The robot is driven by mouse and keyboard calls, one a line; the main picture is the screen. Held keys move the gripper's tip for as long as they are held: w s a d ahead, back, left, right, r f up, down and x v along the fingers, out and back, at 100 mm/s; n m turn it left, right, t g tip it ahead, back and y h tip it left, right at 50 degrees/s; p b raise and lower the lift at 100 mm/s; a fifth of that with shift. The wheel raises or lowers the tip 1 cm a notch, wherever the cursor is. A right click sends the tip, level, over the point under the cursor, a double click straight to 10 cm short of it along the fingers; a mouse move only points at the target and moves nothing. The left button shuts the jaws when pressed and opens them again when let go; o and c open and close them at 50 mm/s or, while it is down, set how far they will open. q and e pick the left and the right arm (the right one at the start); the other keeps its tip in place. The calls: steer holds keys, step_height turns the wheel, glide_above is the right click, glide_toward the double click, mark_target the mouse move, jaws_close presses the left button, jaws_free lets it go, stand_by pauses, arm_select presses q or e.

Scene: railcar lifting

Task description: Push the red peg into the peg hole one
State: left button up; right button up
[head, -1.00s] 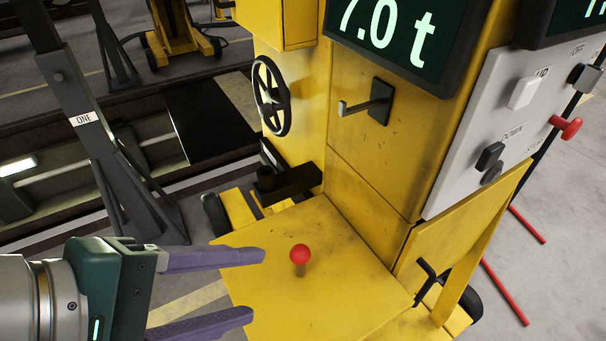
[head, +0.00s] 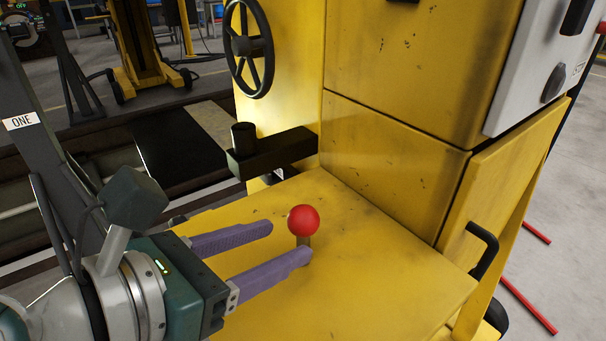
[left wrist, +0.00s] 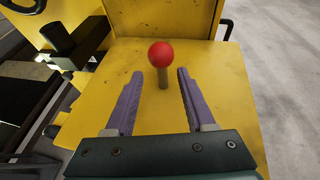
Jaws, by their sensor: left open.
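The red peg (head: 303,220) has a red ball head on a short metal stem and stands upright on the yellow ledge (head: 390,270). My left gripper (head: 290,243) is open, its purple fingers pointing at the peg. In the left wrist view, the peg (left wrist: 161,55) is ahead of and between the fingertips of my left gripper (left wrist: 160,72), and its stem reaches down about level with the tips. I cannot tell whether a finger touches it. A dark bracket with an upright tube (head: 243,138) sticks out beside the ledge; whether it is peg hole one is unclear. My right gripper is not in view.
The yellow machine body (head: 400,120) rises behind the ledge, with a black handwheel (head: 248,45) and a black handle (head: 483,250). A dark stand labelled ONE (head: 22,122) is at the left. Red bars (head: 528,305) lie on the floor at right.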

mark_target(299, 237)
arm_select(q)
steer(key=b+x, duration=0.1)
steer(key=x, duration=0.3)
steer(key=shift+w+d+f+b, duration=0.15)
steer(key=shift+d+f+b, duration=0.15)
steer(key=shift+b, duration=0.1)
steer(key=shift+w+d, duration=0.15)
steer(key=shift+w, duration=0.05)
steer(key=shift+c, duration=0.3)
jaws_close()
